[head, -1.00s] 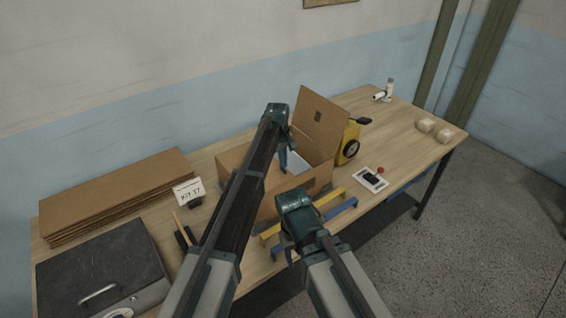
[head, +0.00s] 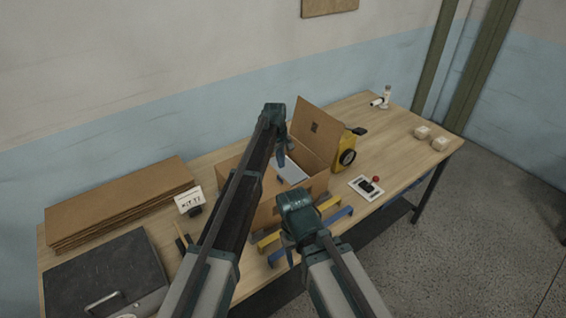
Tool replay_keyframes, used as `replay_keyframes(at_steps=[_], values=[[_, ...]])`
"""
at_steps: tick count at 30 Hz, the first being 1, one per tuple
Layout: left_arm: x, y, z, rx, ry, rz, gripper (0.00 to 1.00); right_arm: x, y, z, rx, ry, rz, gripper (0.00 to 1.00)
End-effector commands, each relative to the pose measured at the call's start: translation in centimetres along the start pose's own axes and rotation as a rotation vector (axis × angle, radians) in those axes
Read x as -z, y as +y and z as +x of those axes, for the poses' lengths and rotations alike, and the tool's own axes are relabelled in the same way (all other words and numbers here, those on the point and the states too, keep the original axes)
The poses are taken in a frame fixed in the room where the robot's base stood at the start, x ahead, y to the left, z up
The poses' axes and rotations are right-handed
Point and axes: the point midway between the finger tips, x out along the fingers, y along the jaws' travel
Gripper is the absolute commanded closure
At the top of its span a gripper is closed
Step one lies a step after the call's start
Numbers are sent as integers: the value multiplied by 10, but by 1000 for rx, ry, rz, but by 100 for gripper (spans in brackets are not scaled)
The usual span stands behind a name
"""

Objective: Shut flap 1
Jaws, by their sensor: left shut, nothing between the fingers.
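An open cardboard box (head: 318,187) stands on the workbench, with a white item (head: 291,171) inside. One brown flap (head: 316,131) with a dark square mark stands up at its far right side. No number shows on it, so I cannot tell if it is flap 1. My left gripper (head: 282,158) is shut and empty, pointing down over the box's far left part, left of the raised flap. My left arm hides much of the box's left side. My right gripper (head: 289,252) points down at the box's near side; its fingers are mostly hidden behind its wrist.
Blue and yellow bars (head: 340,215) lie at the box's near side. A yellow device (head: 347,150) stands close behind the flap. Flat cardboard sheets (head: 120,203), a sign (head: 189,200) and a dark case (head: 105,275) are on the left.

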Motion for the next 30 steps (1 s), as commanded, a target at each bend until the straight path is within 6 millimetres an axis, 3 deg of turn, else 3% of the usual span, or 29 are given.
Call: replay_keyframes(at_steps=[1, 15, 26, 28, 30], values=[[0, 2, -17, 0, 0, 0, 100, -1, 2, -17, 0, -1, -1, 44], [0, 10, -81, 0, 1, -1, 100, -5, 7, -81, 3, -3, 20, 44], [0, 10, -83, 0, 1, -1, 100, -6, 7, -83, 3, -3, 27, 44], [-2, 5, -84, 1, 1, 4, 100, -6, 7, -83, 3, -3, 27, 44], [-8, -13, -86, 3, 4, 22, 100, -6, 7, -84, 3, -3, 27, 44]])
